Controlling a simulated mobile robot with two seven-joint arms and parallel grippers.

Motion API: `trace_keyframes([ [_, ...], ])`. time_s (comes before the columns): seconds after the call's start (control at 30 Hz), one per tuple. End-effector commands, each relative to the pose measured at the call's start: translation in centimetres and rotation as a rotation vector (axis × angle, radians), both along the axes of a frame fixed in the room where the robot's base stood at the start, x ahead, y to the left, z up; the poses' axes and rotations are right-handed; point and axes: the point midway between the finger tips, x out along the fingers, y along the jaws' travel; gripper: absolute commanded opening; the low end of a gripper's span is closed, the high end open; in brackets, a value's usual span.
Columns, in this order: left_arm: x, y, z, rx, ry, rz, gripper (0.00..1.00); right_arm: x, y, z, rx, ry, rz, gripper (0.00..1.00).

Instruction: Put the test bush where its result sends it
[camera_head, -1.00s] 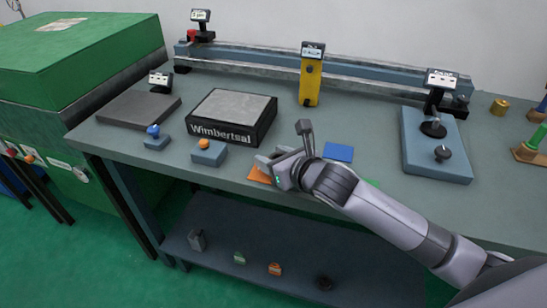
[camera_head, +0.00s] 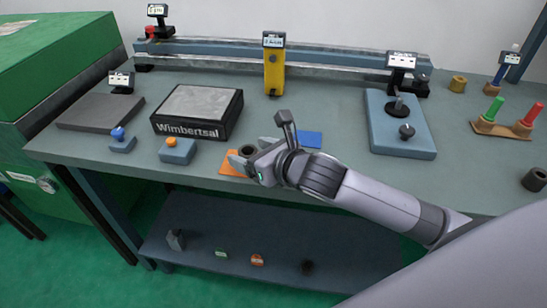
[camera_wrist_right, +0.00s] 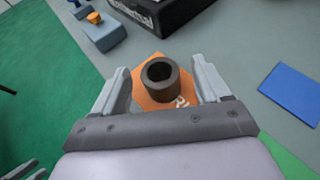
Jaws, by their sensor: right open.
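A dark hollow bush (camera_wrist_right: 160,82) stands upright on an orange card (camera_wrist_right: 150,102) with pale lettering in the right wrist view. In the head view the bush (camera_head: 248,149) and the orange card (camera_head: 230,168) are partly hidden by my right gripper (camera_head: 253,153). The right gripper is open, with one finger on each side of the bush and gaps showing between; it also shows in the wrist view (camera_wrist_right: 160,75). A blue card (camera_head: 308,139) lies right of it, and a green card (camera_wrist_right: 285,155) shows in the wrist view.
A black block marked Wimbertsal (camera_head: 197,112) stands left, with orange-button (camera_head: 178,150) and blue-knob (camera_head: 122,141) units in front. A blue-grey plate fixture (camera_head: 402,125) stands right. Another dark bush (camera_head: 535,180) and a peg stand (camera_head: 505,127) are far right.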

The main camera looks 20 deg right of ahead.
Motion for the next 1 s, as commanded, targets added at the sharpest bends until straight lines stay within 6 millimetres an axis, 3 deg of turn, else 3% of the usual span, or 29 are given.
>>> trace_keyframes([
  [0.3,0.0,0.0,0.2,0.000,0.000,0.000,0.43,-4.7,-1.6,2.0,-0.003,0.000,0.001,0.75],
  [0.5,0.0,0.0,0.2,0.000,0.000,0.000,0.43,-6.5,-2.2,2.8,-0.002,-0.001,-0.001,0.75],
  [1.0,0.0,0.0,0.2,0.000,0.000,0.000,0.43,-7.1,-2.4,3.1,0.001,0.000,-0.001,0.75],
])
